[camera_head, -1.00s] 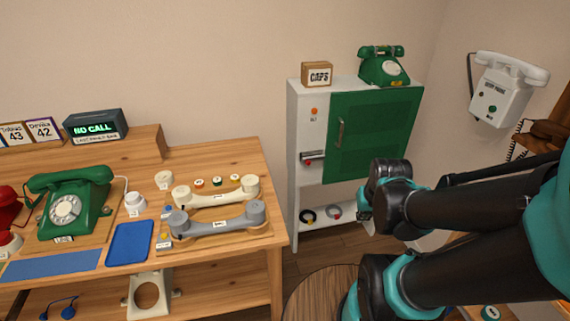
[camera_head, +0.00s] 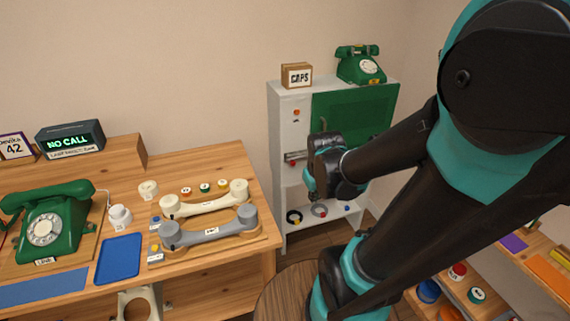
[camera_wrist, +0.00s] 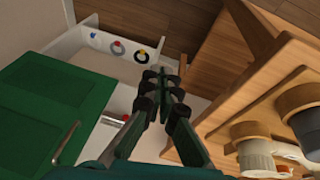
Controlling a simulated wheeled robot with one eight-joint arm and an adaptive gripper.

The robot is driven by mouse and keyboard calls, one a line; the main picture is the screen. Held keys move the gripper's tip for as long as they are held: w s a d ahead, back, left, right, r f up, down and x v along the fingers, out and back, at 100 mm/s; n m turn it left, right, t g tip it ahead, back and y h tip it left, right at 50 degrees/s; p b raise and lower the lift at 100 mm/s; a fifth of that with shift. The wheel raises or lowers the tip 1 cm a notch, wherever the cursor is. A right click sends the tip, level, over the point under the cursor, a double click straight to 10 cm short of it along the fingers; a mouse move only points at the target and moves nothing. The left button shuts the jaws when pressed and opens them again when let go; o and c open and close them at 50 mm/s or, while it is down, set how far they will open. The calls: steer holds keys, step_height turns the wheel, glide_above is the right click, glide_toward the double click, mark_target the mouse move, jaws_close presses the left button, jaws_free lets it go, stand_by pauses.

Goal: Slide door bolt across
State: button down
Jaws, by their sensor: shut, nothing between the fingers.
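My gripper (camera_head: 310,187) is in front of the cabinet, covering part of the door's lower left in the head view. In the wrist view my gripper (camera_wrist: 166,77) is shut and empty. It appears apart from the bolt; the exact gap is unclear.
A green phone (camera_head: 361,66) and a CAPS box (camera_head: 296,76) stand on the cabinet. Rings (camera_head: 295,217) lie on its lower shelf. The wooden desk (camera_head: 265,230) with handsets stands left, and a round wooden stool (camera_head: 285,295) is in front.

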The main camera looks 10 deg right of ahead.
mark_target(299, 160)
steer(key=w+a+n+h, duration=0.1)
steer(key=w+a+n, duration=0.3)
steer(key=w, duration=0.5)
steer(key=w+a+n+g+h, duration=0.1)
steer(key=w+a+n, duration=0.3)
steer(key=w+n, duration=0.5)
steer(key=w+a+n+h, duration=0.2)
steer(key=w+a+n, duration=0.2)
steer(key=w, duration=0.5)
steer(key=n, duration=0.2)
steer(key=shift+n+g, duration=0.3)
steer(key=shift+n, duration=0.1)
steer(key=shift+d+f, duration=0.1)
steer(key=shift+f, duration=0.1)
steer(key=w+d+f, duration=0.3)
steer(key=d+f, duration=0.4)
steer(key=f, duration=0.1)
steer(key=shift+w+d+f, duration=0.15)
steer(key=shift+w+d, duration=0.05)
